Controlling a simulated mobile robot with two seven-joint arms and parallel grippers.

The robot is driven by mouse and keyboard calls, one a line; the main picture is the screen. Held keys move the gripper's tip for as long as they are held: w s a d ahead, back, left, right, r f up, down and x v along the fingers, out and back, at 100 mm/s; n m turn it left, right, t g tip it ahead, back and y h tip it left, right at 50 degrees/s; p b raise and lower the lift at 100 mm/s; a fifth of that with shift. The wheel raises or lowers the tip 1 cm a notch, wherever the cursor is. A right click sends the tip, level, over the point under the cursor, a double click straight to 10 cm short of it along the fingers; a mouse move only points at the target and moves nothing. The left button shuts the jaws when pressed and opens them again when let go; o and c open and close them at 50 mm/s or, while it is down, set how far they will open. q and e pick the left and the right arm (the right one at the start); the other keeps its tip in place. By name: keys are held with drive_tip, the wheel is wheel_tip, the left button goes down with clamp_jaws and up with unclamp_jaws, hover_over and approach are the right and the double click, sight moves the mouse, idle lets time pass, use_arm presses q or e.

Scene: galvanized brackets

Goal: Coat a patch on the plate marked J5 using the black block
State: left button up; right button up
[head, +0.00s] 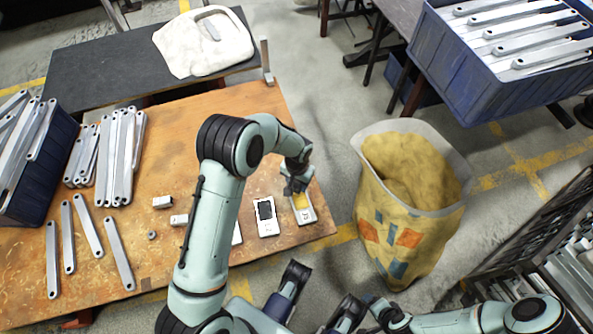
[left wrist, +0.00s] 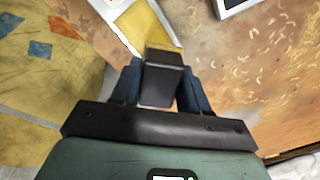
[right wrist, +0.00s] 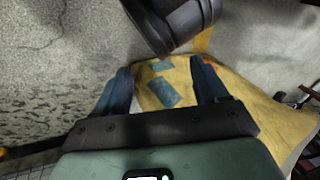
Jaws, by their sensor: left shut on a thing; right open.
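My left gripper (head: 297,186) is shut on the black block (left wrist: 162,82), which shows between its fingers in the left wrist view with a yellowish edge at its far end. The block is over or against a pale plate (head: 307,215) that bears a yellow patch (left wrist: 142,28); I cannot tell whether they touch. The plate's mark is too small to read. A second plate (head: 266,229) with a black patch lies to its left. A third plate (head: 237,234) is mostly hidden by my left arm. My right gripper (right wrist: 163,85) is open and empty.
A sack of yellowish material (head: 405,230) stands right of the wooden table (head: 190,120), beyond my right gripper's fingers. Galvanized brackets (head: 120,155) and small metal pieces (head: 163,202) lie on the table. A blue bin (head: 45,185) stands at the left, another (head: 470,85) at upper right.

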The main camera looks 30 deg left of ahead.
use_arm(q)
drive_tip(key=shift+w+r+p, duration=0.1)
drive_tip(key=shift+r+p, duration=1.5)
drive_tip(key=shift+r, duration=1.05)
use_arm(e)
drive_tip(key=s+a+r+g+y, duration=0.1)
drive_tip(key=s+a+r, duration=0.1)
drive_tip(key=s+r, duration=0.2)
drive_tip(key=shift+s+a+n+g, duration=0.15)
drive_tip(key=shift+s+n+g, duration=0.2)
drive_tip(key=shift+s, duration=0.3)
